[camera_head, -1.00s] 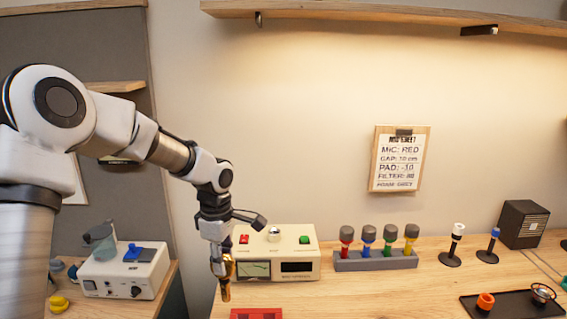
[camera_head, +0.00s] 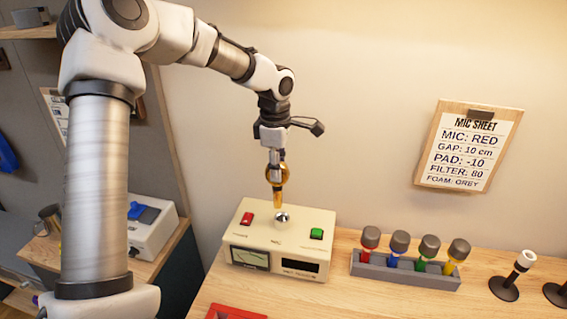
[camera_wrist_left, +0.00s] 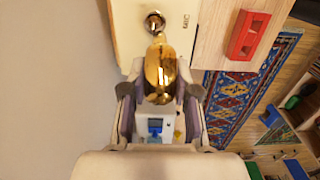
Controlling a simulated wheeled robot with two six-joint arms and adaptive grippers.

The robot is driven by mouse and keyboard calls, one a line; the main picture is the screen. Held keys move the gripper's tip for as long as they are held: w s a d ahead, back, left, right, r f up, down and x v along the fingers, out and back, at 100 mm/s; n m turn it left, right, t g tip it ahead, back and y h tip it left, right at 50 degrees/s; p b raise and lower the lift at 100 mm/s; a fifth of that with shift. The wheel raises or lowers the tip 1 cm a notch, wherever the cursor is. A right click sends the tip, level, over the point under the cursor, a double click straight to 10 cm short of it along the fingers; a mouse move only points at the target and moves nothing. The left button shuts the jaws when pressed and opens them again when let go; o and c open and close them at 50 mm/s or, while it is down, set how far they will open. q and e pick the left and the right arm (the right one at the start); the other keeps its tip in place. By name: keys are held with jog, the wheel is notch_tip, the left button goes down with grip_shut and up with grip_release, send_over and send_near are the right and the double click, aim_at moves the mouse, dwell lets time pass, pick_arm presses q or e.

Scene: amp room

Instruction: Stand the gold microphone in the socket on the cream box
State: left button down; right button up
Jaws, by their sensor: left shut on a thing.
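The gold microphone (camera_head: 277,185) hangs upright in my left gripper (camera_head: 276,160), which is shut on it. The cream box (camera_head: 268,246) stands on the wooden table. Its round silver socket (camera_head: 283,218) is on top, between a red button and a green button. The microphone's lower end is just above the socket in the head view; a small gap or contact there is hard to tell. In the left wrist view the gold microphone (camera_wrist_left: 160,72) lies between the fingers, with the socket (camera_wrist_left: 154,22) beyond its end. My right gripper is not in view.
A grey rack (camera_head: 405,271) with several coloured microphones stands right of the box. Black stands (camera_head: 506,287) are farther right. A red tray (camera_head: 236,313) lies at the front edge of the view. A mic sheet (camera_head: 468,147) hangs on the wall. The air around the box top is clear.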

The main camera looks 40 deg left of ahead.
aim_at(281, 189)
pick_arm(q)
jog(key=f+b, duration=0.1)
jog(key=f, duration=0.1)
jog(key=f+b, duration=0.1)
jog(key=f, duration=0.1)
jog(key=f+b, duration=0.1)
jog(key=shift+w+f, duration=0.4)
jog(key=shift+d+f+b, duration=0.1)
jog(key=shift+f+b, duration=0.2)
jog(key=shift+b, duration=0.05)
jog(key=shift+w+f, duration=0.35)
jog(key=shift+f, duration=0.15)
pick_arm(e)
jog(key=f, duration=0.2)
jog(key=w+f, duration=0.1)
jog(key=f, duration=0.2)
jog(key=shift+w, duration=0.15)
pick_arm(q)
jog(key=shift+s+r, duration=0.1)
jog(key=shift+s, duration=0.05)
jog(key=c, duration=0.9)
grip_release()
jog(key=shift+c, duration=0.2)
jog(key=shift+o, duration=0.8)
jog(key=shift+a, duration=0.25)
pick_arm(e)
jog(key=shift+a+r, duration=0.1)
